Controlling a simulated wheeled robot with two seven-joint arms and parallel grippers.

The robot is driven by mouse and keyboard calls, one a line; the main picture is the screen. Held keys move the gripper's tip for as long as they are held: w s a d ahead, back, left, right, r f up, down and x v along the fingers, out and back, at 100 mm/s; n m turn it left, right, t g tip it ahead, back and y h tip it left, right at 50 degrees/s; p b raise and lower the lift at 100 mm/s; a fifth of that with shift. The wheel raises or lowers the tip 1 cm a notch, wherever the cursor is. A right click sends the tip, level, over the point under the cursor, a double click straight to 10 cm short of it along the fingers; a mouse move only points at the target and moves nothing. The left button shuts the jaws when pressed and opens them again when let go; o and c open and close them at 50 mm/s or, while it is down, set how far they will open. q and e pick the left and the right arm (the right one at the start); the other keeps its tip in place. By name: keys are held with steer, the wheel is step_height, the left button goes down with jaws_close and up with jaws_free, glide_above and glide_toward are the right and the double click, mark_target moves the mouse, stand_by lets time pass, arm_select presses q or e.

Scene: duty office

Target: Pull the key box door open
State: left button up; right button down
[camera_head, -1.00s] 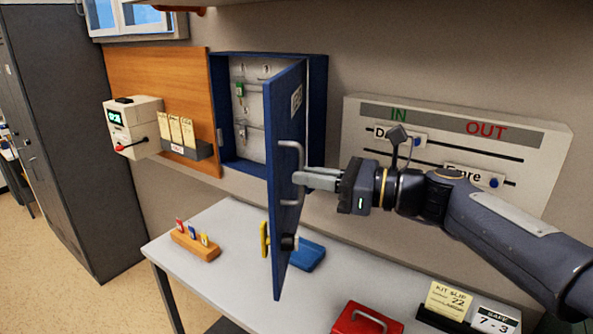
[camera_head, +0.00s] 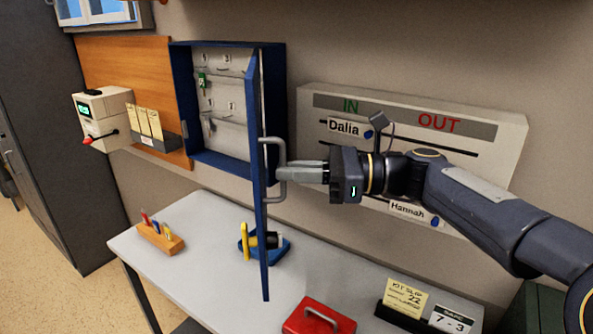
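The key box (camera_head: 227,168) is a dark blue cabinet on the wall, and its pale inside panel (camera_head: 222,85) with hooks shows. Its blue door (camera_head: 260,225) stands well open, swung out from the wall and seen almost edge-on. The grey bar handle (camera_head: 281,147) is on the door's right-hand face. My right gripper (camera_head: 284,174) reaches in from the right, its fingers closed around the handle's upright bar. The exact contact is small to see. My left gripper is not in view.
An IN/OUT board (camera_head: 480,150) is behind my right arm. A time clock (camera_head: 101,118) is at left.

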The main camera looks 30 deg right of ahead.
steer(key=c, duration=1.8)
jaws_free()
steer(key=shift+w+d+r, duration=0.2)
steer(key=shift+w+d, duration=0.2)
steer(key=shift+d, duration=0.05)
steer(key=shift+o, duration=1.4)
steer(key=shift+w+f, duration=0.15)
steer(key=shift+w, duration=0.15)
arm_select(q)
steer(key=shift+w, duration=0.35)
arm_select(e)
steer(key=shift+s+a+f, duration=0.1)
